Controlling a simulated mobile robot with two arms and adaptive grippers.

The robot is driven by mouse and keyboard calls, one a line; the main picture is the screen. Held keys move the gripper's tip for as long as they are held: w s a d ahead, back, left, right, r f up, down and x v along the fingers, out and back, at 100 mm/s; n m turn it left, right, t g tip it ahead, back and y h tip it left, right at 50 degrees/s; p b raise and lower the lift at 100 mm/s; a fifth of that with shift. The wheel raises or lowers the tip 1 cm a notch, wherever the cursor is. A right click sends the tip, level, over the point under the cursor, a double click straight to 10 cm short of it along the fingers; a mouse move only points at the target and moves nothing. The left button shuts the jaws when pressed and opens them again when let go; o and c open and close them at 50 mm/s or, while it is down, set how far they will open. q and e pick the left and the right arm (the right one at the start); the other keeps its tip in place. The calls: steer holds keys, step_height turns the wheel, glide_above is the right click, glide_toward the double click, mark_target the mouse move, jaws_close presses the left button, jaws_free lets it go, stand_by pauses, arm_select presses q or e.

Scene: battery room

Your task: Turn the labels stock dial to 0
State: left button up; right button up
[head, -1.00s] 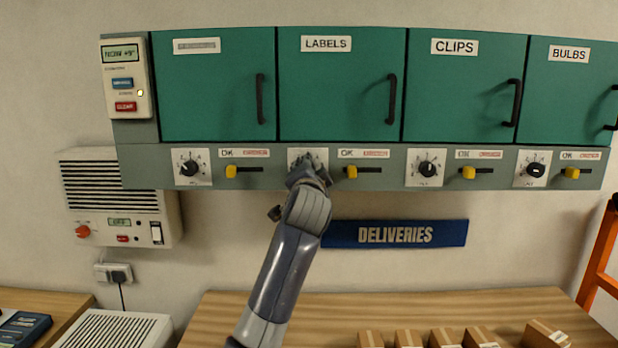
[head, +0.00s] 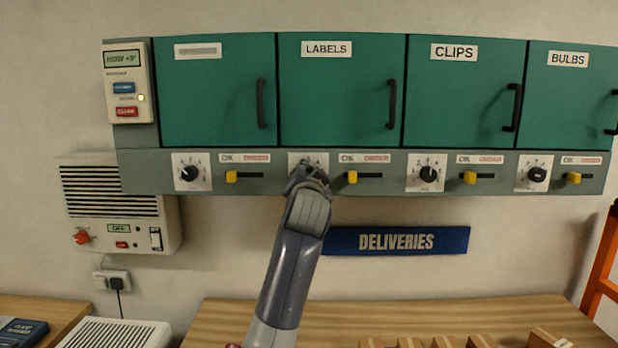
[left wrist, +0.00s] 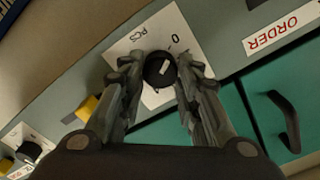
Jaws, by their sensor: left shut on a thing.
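The labels cabinet (head: 340,95) is green with a LABELS sign and a black handle. Below it is the white plate (head: 318,157) of the labels stock dial, mostly covered by my left gripper (head: 308,178). In the left wrist view the black dial knob (left wrist: 160,69) has a white pointer mark, on a white plate (left wrist: 180,38) printed PCS and 0. My left gripper (left wrist: 160,72) is shut on the knob, one finger on each side. The pointer's exact reading is unclear. My right gripper is not in view.
Yellow sliders (head: 352,177) sit beside each dial. The clips dial (head: 428,174) is to the right, another dial (head: 190,174) to the left. A blue DELIVERIES sign (head: 396,240) hangs below, above a wooden table (head: 240,318) with small boxes (head: 440,342).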

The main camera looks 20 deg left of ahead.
arm_select(q)
steer(key=o, duration=1.1)
steer(key=shift+c, duration=0.2)
steer(key=v, duration=1.2)
